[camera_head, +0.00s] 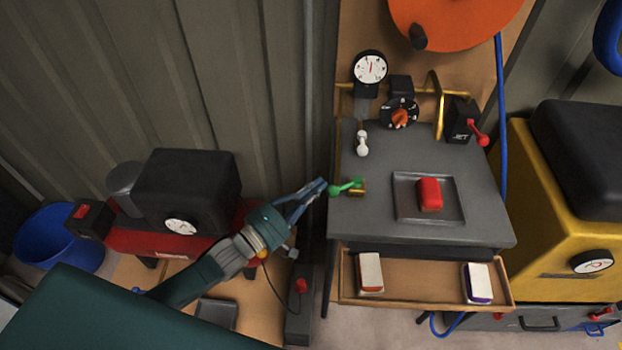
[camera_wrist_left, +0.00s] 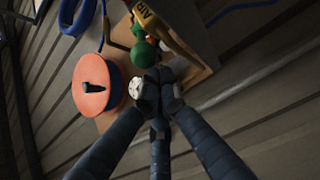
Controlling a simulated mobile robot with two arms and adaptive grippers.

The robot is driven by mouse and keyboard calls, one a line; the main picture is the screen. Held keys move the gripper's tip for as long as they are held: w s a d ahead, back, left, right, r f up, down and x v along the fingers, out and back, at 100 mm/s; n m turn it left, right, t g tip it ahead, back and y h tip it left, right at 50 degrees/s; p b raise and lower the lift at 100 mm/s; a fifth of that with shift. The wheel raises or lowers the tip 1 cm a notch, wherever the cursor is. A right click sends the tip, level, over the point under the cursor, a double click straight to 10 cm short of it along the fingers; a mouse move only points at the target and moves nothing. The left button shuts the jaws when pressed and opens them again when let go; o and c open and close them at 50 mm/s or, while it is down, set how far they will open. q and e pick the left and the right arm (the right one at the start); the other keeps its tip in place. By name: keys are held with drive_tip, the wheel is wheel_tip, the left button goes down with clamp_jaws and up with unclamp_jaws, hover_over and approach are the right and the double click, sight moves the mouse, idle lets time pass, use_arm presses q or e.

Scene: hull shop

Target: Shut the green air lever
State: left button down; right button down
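The green air lever (camera_head: 346,187) sits on a brass valve (camera_head: 357,190) at the left edge of the grey bench top; its round green knob points left. In the left wrist view the green lever (camera_wrist_left: 142,52) shows beside a yellow AIR tag (camera_wrist_left: 152,18). My left gripper (camera_head: 320,185) is just left of the knob, its fingertips close to it; whether they touch I cannot tell. In the left wrist view the fingertips of my left gripper (camera_wrist_left: 158,85) come together just short of the knob, with nothing seen between them. My right gripper is not in view.
A grey tray (camera_head: 456,208) with a red block (camera_head: 429,194) is on the bench. A white-knobbed lever (camera_head: 362,143), a dial gauge (camera_head: 369,68) and a red-handled JET lever (camera_head: 475,130) stand behind. An open drawer (camera_head: 420,300) juts out below.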

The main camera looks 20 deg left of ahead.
sight(327, 192)
use_arm(q)
drive_tip(key=s+d+n+t+y+p, duration=0.1)
drive_tip(key=y, duration=0.1)
drive_tip(key=s+d+n+t+y+p, duration=0.1)
drive_tip(key=n+y, duration=0.1)
drive_tip(key=shift+s+d+r+y, duration=0.1)
drive_tip(key=shift+s+d+y, duration=0.05)
drive_tip(key=shift+s+y, duration=0.2)
drive_tip(key=shift+s+d+p, duration=0.4)
drive_tip(key=shift+s+d, duration=0.25)
drive_tip(key=shift+d, duration=0.2)
drive_tip(key=shift+s+d, duration=0.35)
drive_tip(key=shift+d, duration=0.35)
drive_tip(key=shift+a, duration=0.1)
